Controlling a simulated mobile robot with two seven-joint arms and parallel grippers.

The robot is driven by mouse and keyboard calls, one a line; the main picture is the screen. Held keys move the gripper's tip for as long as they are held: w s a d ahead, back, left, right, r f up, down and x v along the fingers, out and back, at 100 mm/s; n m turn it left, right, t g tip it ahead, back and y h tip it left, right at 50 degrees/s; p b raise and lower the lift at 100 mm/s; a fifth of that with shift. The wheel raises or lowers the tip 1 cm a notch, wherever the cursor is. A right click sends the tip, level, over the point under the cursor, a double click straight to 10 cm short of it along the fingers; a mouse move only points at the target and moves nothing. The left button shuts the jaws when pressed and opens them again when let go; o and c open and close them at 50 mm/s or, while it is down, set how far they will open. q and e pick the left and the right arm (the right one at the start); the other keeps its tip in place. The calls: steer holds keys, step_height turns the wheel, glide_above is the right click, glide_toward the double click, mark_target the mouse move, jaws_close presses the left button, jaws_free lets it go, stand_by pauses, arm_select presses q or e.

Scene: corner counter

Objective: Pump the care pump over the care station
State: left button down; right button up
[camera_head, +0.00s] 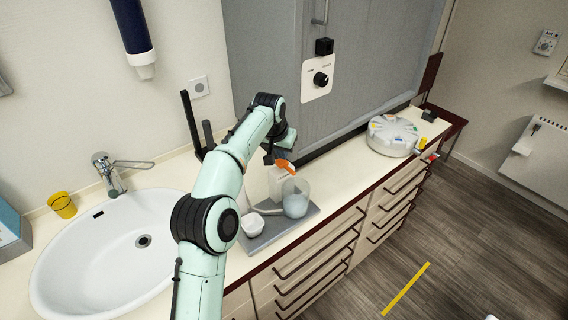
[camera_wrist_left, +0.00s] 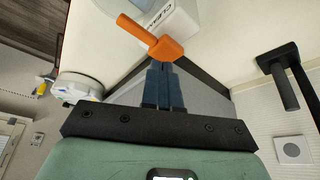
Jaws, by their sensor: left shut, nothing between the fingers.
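The care pump is a white bottle (camera_head: 280,182) with an orange pump head (camera_head: 285,167). In the left wrist view the orange head (camera_wrist_left: 166,47) sits just beyond my fingertips, and part of the white lettered bottle (camera_wrist_left: 172,22) shows. The bottle stands on the care station, a grey tray (camera_head: 275,235), beside a clear beaker (camera_head: 296,199) and a white bowl (camera_head: 252,225). My left gripper (camera_head: 272,158) is shut and empty, right at the pump head; its fingertips (camera_wrist_left: 164,66) look close to or touching it. My right gripper is out of view.
A sink (camera_head: 100,255) with a tap (camera_head: 110,172) and yellow cup (camera_head: 62,205) lies left. A round white pill dispenser (camera_head: 392,136) stands further right. A dark upright holder (camera_head: 192,125) is behind my arm. Counter between tray and dispenser is clear.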

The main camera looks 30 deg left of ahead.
arm_select(q)
steer(key=shift+f, duration=0.1)
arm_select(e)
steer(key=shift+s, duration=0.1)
arm_select(q)
steer(key=shift+f+b, duration=0.4)
steer(key=shift+f, duration=0.7)
steer(key=shift+r+p, duration=0.65)
steer(key=shift+r, duration=0.6)
steer(key=shift+w+f, duration=0.1)
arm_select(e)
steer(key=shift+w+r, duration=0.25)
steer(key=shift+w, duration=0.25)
arm_select(q)
steer(key=shift+s, duration=0.2)
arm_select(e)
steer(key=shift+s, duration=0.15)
